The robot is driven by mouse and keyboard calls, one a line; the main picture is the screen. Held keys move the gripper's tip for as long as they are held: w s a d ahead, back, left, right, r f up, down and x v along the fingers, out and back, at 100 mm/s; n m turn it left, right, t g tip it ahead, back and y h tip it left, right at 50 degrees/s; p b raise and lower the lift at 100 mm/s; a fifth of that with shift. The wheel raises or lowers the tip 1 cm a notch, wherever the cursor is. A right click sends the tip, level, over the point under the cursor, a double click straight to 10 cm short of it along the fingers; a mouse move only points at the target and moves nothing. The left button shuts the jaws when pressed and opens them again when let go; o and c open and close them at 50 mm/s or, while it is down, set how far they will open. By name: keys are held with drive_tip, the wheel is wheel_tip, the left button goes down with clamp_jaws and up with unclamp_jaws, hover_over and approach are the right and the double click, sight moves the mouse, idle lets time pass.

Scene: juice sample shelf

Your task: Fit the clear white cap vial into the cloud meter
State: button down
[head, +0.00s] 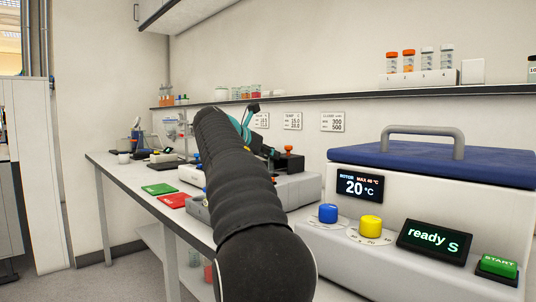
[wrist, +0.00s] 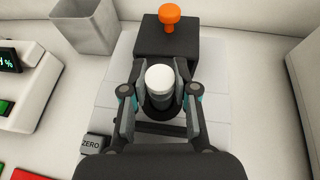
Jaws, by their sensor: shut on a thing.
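In the wrist view my gripper (wrist: 160,90) is shut on a vial with a white cap (wrist: 159,77). The vial's body shows grey below the cap, between the two fingers. It looks upright, over or in a dark round collar on the pale meter (wrist: 212,137); I cannot tell how deep it sits. The meter has a black block with an orange knob (wrist: 169,15) behind the vial and a ZERO button (wrist: 95,143) at front left. In the head view the meter (head: 302,188) is partly hidden by my arm, and the vial cannot be made out.
A large blue-lidded rotor unit (head: 430,165) stands at the right of the bench. A wall shelf holds a white rack (head: 420,78) of several capped vials. Green (head: 160,189) and red (head: 173,201) pads lie at left. A grey open bin (wrist: 82,28) is beside the meter.

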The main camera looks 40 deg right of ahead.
drive_tip(key=shift+f, duration=0.95)
idle(1.1)
drive_tip(key=shift+r, duration=0.15)
drive_tip(key=shift+r+p, duration=0.55)
drive_tip(key=shift+r, duration=0.8)
drive_tip(key=shift+f+b, duration=0.85)
drive_tip(key=shift+f, duration=0.65)
drive_tip(key=shift+r, duration=0.2)
drive_tip(key=shift+r+p, duration=0.85)
drive_tip(key=shift+r, duration=0.45)
drive_tip(key=shift+f+b, duration=0.75)
drive_tip(key=shift+f, duration=0.45)
idle(0.3)
